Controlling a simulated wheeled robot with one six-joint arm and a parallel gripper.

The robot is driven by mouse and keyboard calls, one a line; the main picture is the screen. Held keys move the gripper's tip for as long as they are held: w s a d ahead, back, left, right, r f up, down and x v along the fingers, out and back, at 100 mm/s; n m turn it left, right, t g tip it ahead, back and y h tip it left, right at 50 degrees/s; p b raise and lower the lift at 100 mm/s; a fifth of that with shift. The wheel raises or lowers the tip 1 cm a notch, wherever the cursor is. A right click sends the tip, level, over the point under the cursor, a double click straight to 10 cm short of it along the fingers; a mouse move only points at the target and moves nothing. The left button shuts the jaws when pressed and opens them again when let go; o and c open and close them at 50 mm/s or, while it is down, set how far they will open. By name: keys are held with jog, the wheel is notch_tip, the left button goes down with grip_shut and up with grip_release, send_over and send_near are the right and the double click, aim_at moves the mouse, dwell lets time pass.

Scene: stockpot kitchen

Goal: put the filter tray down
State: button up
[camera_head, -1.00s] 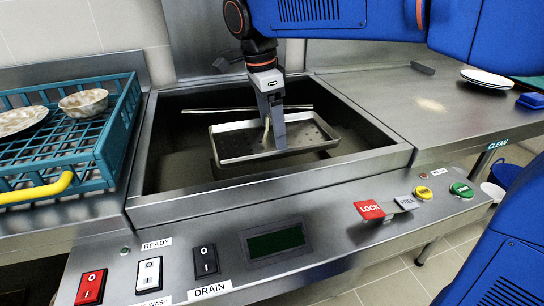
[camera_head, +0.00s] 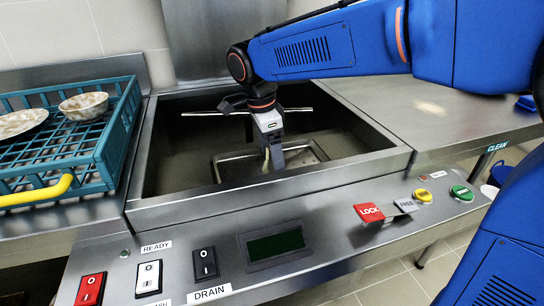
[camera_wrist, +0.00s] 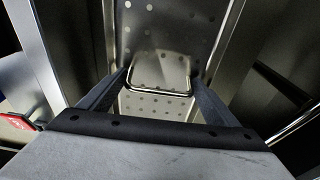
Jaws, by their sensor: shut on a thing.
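The filter tray (camera_head: 302,156) is a shallow, perforated metal tray low inside the steel sink basin (camera_head: 185,163). The basin's front wall hides its near side, and I cannot tell whether it touches the bottom. My gripper (camera_head: 273,166) reaches down over the tray's middle and is shut on its handle. In the wrist view, my gripper (camera_wrist: 160,85) has a finger on each side of the handle loop (camera_wrist: 160,93), above the tray's holed floor (camera_wrist: 142,30).
A teal dish rack (camera_head: 118,122) with a bowl (camera_head: 84,105) and a plate (camera_head: 20,122) stands left of the basin. Steel counter (camera_head: 430,105) lies right. A control panel with a red LOCK tab (camera_head: 369,212) runs along the front. A thin rod (camera_head: 215,113) crosses the basin's back.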

aim_at(266, 170)
jog(key=shift+f, duration=0.1)
jog(key=o, duration=1.4)
jog(key=r, duration=0.4)
jog(key=a+r, duration=0.1)
jog(key=r, duration=0.3)
jog(key=a+r, duration=0.1)
jog(key=r, duration=0.3)
jog(key=shift+s, duration=0.2)
jog(key=shift+d, duration=0.1)
